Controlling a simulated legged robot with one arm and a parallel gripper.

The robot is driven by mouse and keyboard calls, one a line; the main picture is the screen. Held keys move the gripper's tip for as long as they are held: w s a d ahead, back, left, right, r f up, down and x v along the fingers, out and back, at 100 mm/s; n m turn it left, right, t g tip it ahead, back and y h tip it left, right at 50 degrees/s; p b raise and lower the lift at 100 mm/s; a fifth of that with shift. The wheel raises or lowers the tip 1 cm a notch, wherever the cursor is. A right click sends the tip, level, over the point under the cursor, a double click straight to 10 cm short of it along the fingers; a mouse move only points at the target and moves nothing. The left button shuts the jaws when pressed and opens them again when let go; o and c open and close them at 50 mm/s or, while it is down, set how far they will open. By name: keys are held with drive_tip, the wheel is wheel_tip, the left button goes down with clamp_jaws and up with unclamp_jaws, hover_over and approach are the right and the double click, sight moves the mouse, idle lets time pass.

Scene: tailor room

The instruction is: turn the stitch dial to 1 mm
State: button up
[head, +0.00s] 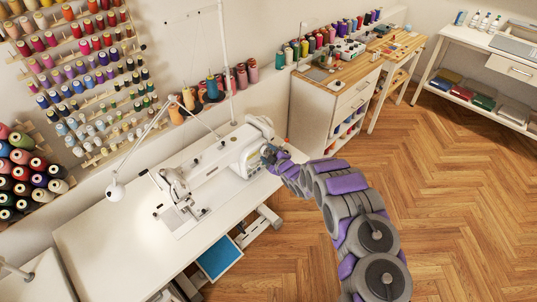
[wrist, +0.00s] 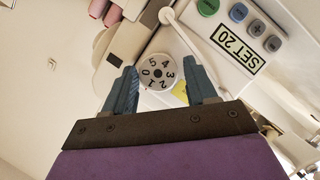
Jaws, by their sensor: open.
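The stitch dial (wrist: 158,73) is a round white disc with dark digits 0 to 5 and a small dark centre. In the wrist view it appears between the two blue-grey fingers of my gripper (wrist: 161,74), which are apart with a gap on each side of it. I cannot tell how far the fingertips reach over the dial in depth, or which digit is set. In the head view my gripper (head: 268,154) is at the right end of the white sewing machine (head: 226,163), and hides the dial there.
A white rod (wrist: 205,42) with a round end passes close. The machine stands on a white table (head: 110,238); wood floor (head: 440,200) is clear at right.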

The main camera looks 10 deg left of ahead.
drive_tip(key=p+v, duration=0.1)
drive_tip(key=v, duration=1.6)
drive_tip(key=shift+s, duration=0.1)
drive_tip(key=d+r+m+g+h, duration=0.1)
drive_tip(key=d+r+m+h, duration=0.1)
drive_tip(key=d+r+h, duration=0.3)
drive_tip(key=d+r+m+h, duration=0.2)
drive_tip(key=d, duration=0.5)
drive_tip(key=s+d+r+m+g+h+b, duration=0.25)
drive_tip(key=s+d+r+m+h, duration=0.2)
drive_tip(key=s+d+r, duration=0.4)
drive_tip(key=s+r+m+g, duration=0.4)
drive_tip(key=s, duration=0.9)
drive_tip(key=shift+r+m, duration=0.25)
drive_tip(key=shift+m, duration=0.1)
drive_tip(key=s+a+r+m+g+y, duration=0.1)
drive_tip(key=s+a+g, duration=0.1)
drive_tip(key=s, duration=0.7)
drive_tip(key=s+a+r+m+g+y, duration=0.1)
drive_tip(key=s+a+r+g, duration=0.1)
drive_tip(key=s, duration=0.6)
drive_tip(key=s+a+r+m+g+y, duration=0.1)
drive_tip(key=s+a+g, duration=0.1)
drive_tip(key=s, duration=0.7)
drive_tip(key=shift+s+a+r+b, duration=0.35)
drive_tip(key=shift+a, duration=0.15)
drive_tip(key=shift+c, duration=0.2)
